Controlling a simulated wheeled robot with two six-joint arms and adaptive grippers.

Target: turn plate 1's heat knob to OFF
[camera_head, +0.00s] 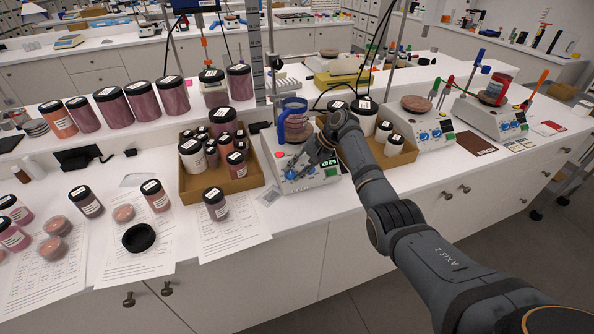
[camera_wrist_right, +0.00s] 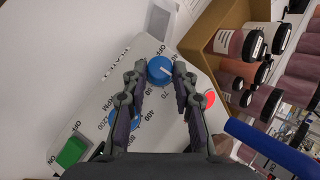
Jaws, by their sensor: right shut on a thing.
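Plate 1 (camera_head: 318,184) is a white hotplate box at the bench's front edge, with a blue-handled vessel (camera_head: 293,118) on top. Its label shows in the right wrist view (camera_wrist_right: 108,66). The blue heat knob (camera_wrist_right: 160,69) has a white pointer mark and a printed scale with OFF around it; I cannot tell its exact setting. My right gripper (camera_wrist_right: 160,76) is shut on this knob, one finger on each side. In the head view the gripper (camera_head: 299,167) reaches down to the panel and partly hides it. My left gripper is not in view.
A second blue knob with an RPM scale (camera_wrist_right: 124,121), a green switch (camera_wrist_right: 72,152) and a red button (camera_wrist_right: 209,99) are close by. Cardboard trays of jars stand left (camera_head: 235,181) and right (camera_head: 401,157) of the plate. Other hotplates (camera_head: 425,127) stand further right.

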